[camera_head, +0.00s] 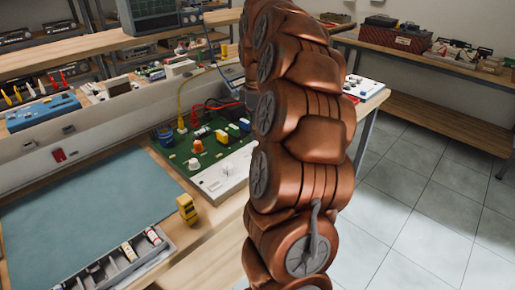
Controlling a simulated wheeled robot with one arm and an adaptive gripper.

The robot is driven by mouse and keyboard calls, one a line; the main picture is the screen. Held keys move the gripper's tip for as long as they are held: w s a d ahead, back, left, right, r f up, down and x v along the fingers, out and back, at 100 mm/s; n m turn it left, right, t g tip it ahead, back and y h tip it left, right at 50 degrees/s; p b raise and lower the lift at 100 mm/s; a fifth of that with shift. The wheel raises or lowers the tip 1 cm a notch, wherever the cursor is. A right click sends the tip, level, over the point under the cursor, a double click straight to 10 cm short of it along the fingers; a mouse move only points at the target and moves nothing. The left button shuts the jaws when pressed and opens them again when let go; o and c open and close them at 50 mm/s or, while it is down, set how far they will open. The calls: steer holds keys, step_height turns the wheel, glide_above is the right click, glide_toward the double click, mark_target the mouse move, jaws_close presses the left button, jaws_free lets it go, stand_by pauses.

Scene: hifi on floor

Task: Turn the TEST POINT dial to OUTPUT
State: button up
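A green circuit board (205,145) with coloured parts sits on the workbench, left of my arm. A pale panel (215,184) along its front edge carries a light knob (227,169), which may be the TEST POINT dial. Its labels and pointer setting are too small to read. My copper-coloured arm rises through the middle of the picture and covers the right end of the board area. My gripper is not clearly visible; the far end of the arm is hidden behind its own links.
A blue-green mat (90,208) covers the bench at left. A small yellow block (187,208) stands near the front edge, beside a grey parts tray (115,268). Yellow and red leads (180,100) rise behind the board. Tiled floor (420,205) at right is clear.

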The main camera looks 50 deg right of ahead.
steer(key=shift+f, duration=3.55)
steer(key=shift+c, duration=0.2)
jaws_close()
